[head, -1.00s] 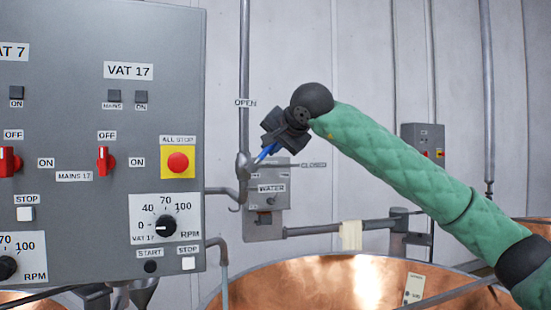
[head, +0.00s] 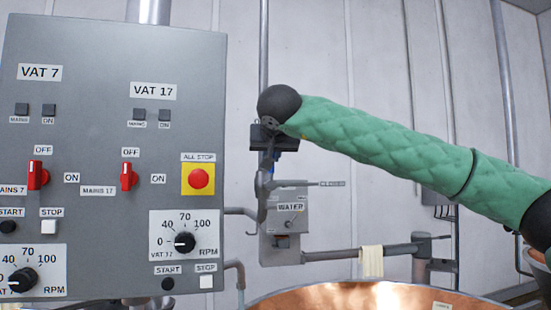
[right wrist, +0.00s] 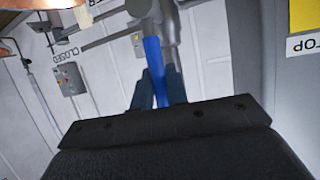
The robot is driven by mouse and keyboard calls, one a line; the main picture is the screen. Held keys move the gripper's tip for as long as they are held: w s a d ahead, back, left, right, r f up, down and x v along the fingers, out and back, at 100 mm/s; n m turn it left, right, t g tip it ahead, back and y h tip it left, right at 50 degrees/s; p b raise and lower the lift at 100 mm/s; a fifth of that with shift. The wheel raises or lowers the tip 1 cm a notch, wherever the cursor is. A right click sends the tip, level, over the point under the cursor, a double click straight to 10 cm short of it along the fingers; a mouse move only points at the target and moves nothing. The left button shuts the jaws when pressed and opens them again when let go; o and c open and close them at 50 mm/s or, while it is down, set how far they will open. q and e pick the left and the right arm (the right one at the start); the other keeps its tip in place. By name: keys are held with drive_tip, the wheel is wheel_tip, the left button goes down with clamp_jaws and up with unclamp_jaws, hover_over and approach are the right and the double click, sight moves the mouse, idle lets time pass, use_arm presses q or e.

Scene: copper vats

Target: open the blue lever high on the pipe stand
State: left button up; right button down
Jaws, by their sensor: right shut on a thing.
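The blue lever (right wrist: 154,62) is between the two fingers of my right gripper (right wrist: 158,84) in the right wrist view, and they are shut on it. In the head view my right gripper (head: 272,150) is at the grey pipe stand (head: 264,60), just above the valve body (head: 263,185), and hides most of the lever. The lever stands close to upright along the pipe. The CLOSED label (head: 332,184) sits on an arm reaching right from the valve. The OPEN label is not visible. My left gripper is not in view.
A grey control panel (head: 110,110) with red switches and a red stop button (head: 199,179) stands close on the left. A WATER box (head: 289,215) is below the valve. A copper vat (head: 365,297) lies below, with a horizontal pipe (head: 358,252) above it.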

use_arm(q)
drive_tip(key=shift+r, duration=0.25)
use_arm(e)
drive_tip(key=shift+a+f, duration=0.2)
drive_tip(key=shift+f, duration=0.05)
drive_tip(key=c, duration=1.4)
unclamp_jaws()
drive_tip(key=shift+s, duration=0.1)
drive_tip(key=shift+r, duration=0.1)
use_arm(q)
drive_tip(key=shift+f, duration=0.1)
use_arm(e)
drive_tip(key=shift+s+r, duration=0.1)
drive_tip(key=shift+s+d, duration=0.1)
drive_tip(key=shift+s, duration=0.15)
use_arm(q)
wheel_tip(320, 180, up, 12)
drive_tip(key=b, duration=0.2)
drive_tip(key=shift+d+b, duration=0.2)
drive_tip(key=shift+b, duration=0.2)
use_arm(e)
drive_tip(key=v, duration=0.7)
